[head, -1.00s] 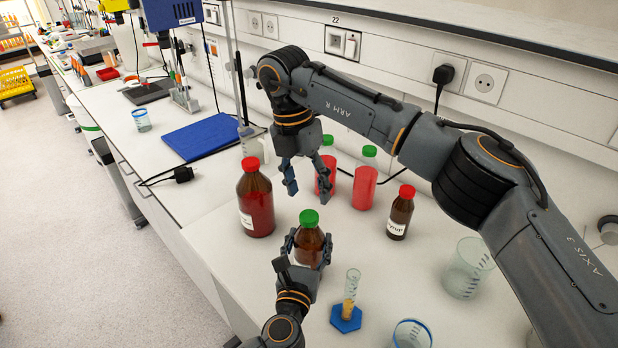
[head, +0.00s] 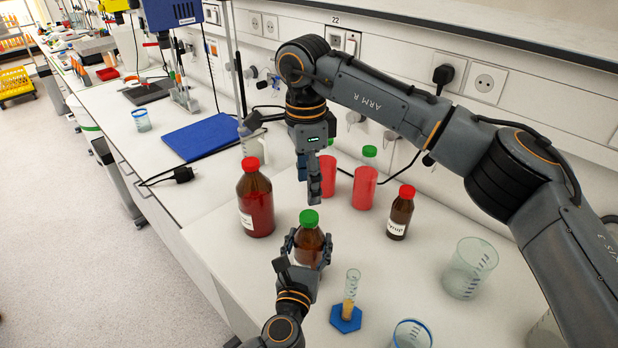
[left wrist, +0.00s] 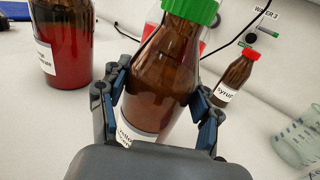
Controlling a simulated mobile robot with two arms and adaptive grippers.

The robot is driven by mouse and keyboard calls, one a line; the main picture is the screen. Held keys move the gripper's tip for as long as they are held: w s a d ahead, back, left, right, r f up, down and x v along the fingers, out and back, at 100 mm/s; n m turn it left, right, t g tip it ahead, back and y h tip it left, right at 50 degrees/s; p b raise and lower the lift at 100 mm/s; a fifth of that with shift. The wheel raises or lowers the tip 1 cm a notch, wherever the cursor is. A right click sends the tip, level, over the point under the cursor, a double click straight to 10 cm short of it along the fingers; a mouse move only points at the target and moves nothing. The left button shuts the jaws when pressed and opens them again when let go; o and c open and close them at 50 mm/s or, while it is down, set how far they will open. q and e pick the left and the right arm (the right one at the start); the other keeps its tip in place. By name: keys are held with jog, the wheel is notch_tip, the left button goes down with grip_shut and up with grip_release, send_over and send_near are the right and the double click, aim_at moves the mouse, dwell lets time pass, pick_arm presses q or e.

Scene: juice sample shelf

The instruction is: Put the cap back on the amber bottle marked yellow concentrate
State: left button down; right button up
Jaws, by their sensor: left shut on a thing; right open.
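A brown amber bottle (head: 308,242) stands at the front of the bench, with a green cap (head: 309,218) sitting on its top. My left gripper (head: 308,262) is shut around the bottle's body. In the left wrist view the bottle (left wrist: 160,80) stands between the two fingers, with the green cap (left wrist: 192,10) cut off by the upper edge. Its white label (left wrist: 135,133) is partly hidden and I cannot read it fully. My right gripper (head: 313,192) is open, pointing down just above the green cap. Its fingers overlap from this side, and no object shows between them.
A large red-capped brown bottle (head: 255,205) stands to the left, and a small syrup bottle (head: 399,217) to the right. A cylinder on a blue base (head: 346,318) and glass beakers (head: 468,270) stand at front right.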

aim_at(309, 215)
jog(key=n, duration=0.6)
jog(key=shift+s+r, duration=0.1)
jog(key=shift+r, duration=0.1)
jog(key=shift+d+f, duration=0.1)
jog(key=shift+f, duration=3.95)
